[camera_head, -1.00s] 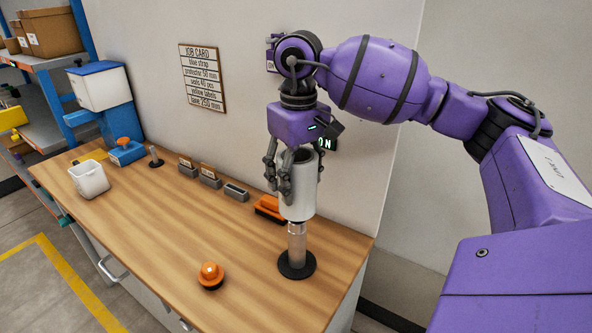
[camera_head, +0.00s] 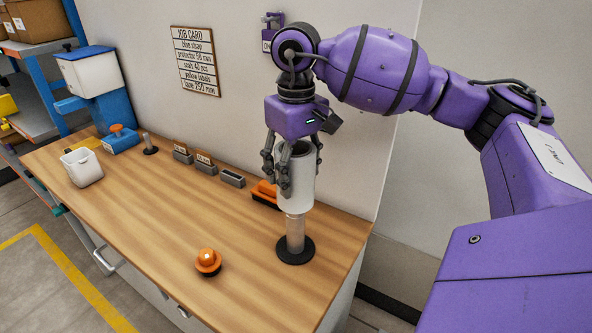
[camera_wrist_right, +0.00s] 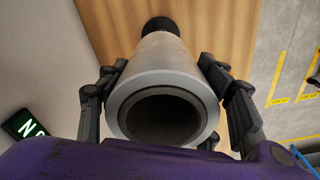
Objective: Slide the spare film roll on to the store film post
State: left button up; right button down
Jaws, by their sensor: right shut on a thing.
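The film roll (camera_head: 298,182) is a white hollow cylinder with a dark core, held upright. My right gripper (camera_head: 297,172) is shut on it, with fingers around its sides. The store film post (camera_head: 295,230) is a grey upright rod on a round black base (camera_head: 296,252) near the bench's right end. The roll's lower end is at the post's top, in line with it. Whether the post is inside the core is hidden. In the right wrist view I look into the roll's open dark bore (camera_wrist_right: 165,117), with the black base (camera_wrist_right: 161,25) beyond. My left gripper is out of view.
An orange button (camera_head: 208,261) sits on the front of the wooden bench (camera_head: 150,215). An orange-and-black tool (camera_head: 265,193) lies behind the roll, near the wall. Small grey holders (camera_head: 232,179), a short post (camera_head: 149,144) and a white bin (camera_head: 82,167) stand farther left.

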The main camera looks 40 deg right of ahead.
aim_at(296, 223)
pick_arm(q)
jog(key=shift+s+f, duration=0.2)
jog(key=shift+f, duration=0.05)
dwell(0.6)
pick_arm(e)
jog(key=shift+f+b, duration=2.5)
jog(key=shift+f, duration=2)
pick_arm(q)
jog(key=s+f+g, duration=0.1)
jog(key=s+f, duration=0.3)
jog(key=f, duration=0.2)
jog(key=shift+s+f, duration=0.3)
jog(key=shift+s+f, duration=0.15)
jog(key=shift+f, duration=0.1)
pick_arm(e)
jog(key=shift+f, duration=0.1)
jog(key=shift+f+b, duration=2.15)
jog(key=shift+f, duration=0.85)
jog(key=c, duration=1)
grip_release()
jog(key=shift+f, duration=0.1)
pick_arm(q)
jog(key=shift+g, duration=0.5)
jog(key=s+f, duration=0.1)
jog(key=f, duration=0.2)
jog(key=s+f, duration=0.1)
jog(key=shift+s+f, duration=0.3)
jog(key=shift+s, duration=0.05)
pick_arm(e)
jog(key=o, duration=0.5)
